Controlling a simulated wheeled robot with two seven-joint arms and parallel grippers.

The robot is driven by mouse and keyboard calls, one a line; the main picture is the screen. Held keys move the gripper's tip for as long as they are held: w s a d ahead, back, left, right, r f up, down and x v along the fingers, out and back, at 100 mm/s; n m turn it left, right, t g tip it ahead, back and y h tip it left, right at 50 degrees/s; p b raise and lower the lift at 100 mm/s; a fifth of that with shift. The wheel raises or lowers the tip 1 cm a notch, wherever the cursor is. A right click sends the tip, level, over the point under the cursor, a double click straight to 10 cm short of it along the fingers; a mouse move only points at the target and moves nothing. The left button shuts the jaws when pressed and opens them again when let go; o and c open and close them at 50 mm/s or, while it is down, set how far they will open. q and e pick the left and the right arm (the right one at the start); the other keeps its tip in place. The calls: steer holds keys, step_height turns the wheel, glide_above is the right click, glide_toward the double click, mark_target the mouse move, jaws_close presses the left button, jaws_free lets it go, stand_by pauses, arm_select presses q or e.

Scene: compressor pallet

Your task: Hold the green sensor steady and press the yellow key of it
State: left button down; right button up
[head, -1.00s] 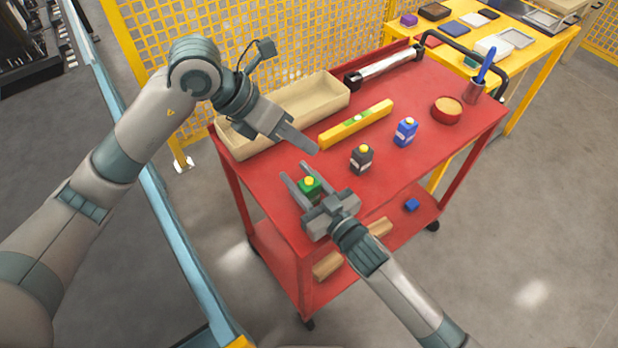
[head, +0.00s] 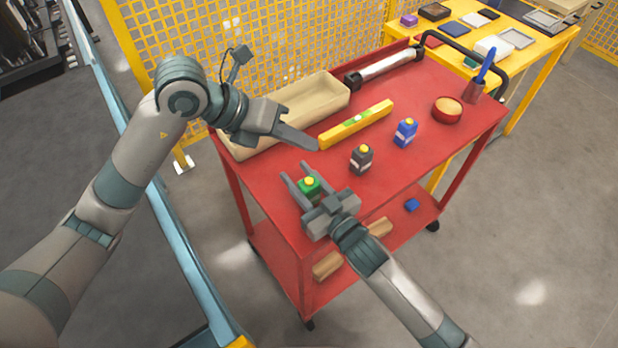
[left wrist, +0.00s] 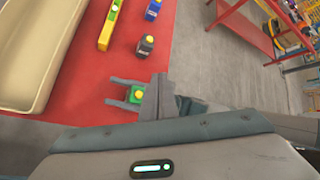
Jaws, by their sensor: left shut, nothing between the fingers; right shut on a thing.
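The green sensor (head: 309,186) stands on the red cart top near its front left edge, its yellow key (head: 309,181) facing up. My right gripper (head: 296,172) is shut on the green sensor, one finger on either side of it. My left gripper (head: 315,147) is shut and empty, above the cart top, up and behind the sensor and apart from it. In the left wrist view the green sensor (left wrist: 135,96) also shows between the right fingers, its key uncovered.
A black sensor (head: 361,159) and a blue sensor (head: 405,132) stand to the right. A yellow level (head: 356,124) and a beige tray (head: 337,91) lie behind. A red bowl (head: 447,110) stands farther right. The cart top around the green sensor is mostly clear.

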arm_select(q)
glide_above(303, 184)
steer(key=shift+f, duration=4.15)
steer(key=shift+f, duration=0.85)
stand_by(0.8)
steer(key=shift+r, duration=0.9)
steer(key=shift+r, duration=0.1)
steer(key=shift+r, duration=2.4)
